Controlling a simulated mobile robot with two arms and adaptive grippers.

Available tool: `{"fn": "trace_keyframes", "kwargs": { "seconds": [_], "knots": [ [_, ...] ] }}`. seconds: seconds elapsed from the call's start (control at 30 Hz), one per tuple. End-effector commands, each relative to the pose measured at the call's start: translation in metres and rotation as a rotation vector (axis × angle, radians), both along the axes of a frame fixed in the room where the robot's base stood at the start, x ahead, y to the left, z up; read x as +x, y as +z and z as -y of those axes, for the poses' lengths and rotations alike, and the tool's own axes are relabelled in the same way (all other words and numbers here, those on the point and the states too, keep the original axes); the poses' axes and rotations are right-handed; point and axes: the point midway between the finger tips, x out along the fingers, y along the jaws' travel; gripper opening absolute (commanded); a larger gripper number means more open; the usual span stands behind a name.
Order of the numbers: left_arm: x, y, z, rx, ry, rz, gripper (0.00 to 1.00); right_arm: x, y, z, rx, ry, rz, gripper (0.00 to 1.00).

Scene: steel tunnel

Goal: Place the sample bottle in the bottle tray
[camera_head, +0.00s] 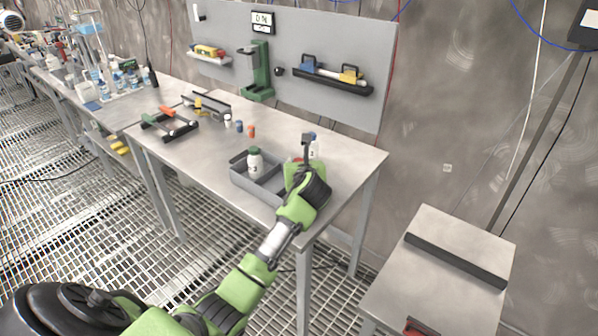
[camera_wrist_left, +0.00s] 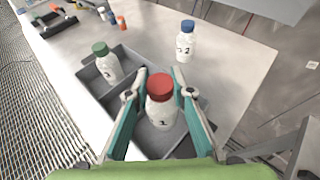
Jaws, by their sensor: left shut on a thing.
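A white sample bottle with a red cap, labelled 1 (camera_wrist_left: 162,112), sits between the fingers of my left gripper (camera_wrist_left: 160,92), which is shut on it. The bottle is upright over a compartment of the grey bottle tray (camera_wrist_left: 97,91); I cannot tell whether its base touches the tray floor. A green-capped bottle (camera_head: 255,163) stands in the tray's left compartment. A blue-capped bottle labelled 2 (camera_wrist_left: 186,42) stands on the table behind the tray. My right gripper is not in view.
The steel table (camera_head: 345,160) is clear to the right of the tray. A lower bench (camera_head: 440,295) stands at right.

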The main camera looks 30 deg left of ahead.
Motion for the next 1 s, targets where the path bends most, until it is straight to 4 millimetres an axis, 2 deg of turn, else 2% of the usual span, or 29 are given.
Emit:
{"fn": "trace_keyframes", "kwargs": {
  "seconds": [0.13, 0.33, 0.73, 0.77, 0.8, 1.0],
  "knots": [
    [0.007, -0.009, -0.002, -0.002, -0.001, 0.000, 0.00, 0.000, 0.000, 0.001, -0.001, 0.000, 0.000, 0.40],
    [0.006, -0.036, -0.002, -0.002, -0.001, -0.002, 0.00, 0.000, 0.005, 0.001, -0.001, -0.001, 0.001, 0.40],
    [0.006, -0.041, -0.002, 0.001, -0.001, 0.000, 0.00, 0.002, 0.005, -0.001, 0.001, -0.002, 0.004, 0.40],
    [0.006, -0.042, -0.002, -0.001, -0.001, -0.001, 0.27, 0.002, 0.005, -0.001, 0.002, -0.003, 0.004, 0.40],
    [0.006, -0.042, -0.002, -0.001, -0.001, -0.001, 0.37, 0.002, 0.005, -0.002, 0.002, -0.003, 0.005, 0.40],
    [0.006, -0.042, -0.002, -0.001, -0.001, -0.001, 0.38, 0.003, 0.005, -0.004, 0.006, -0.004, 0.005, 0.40]
  ]
}}
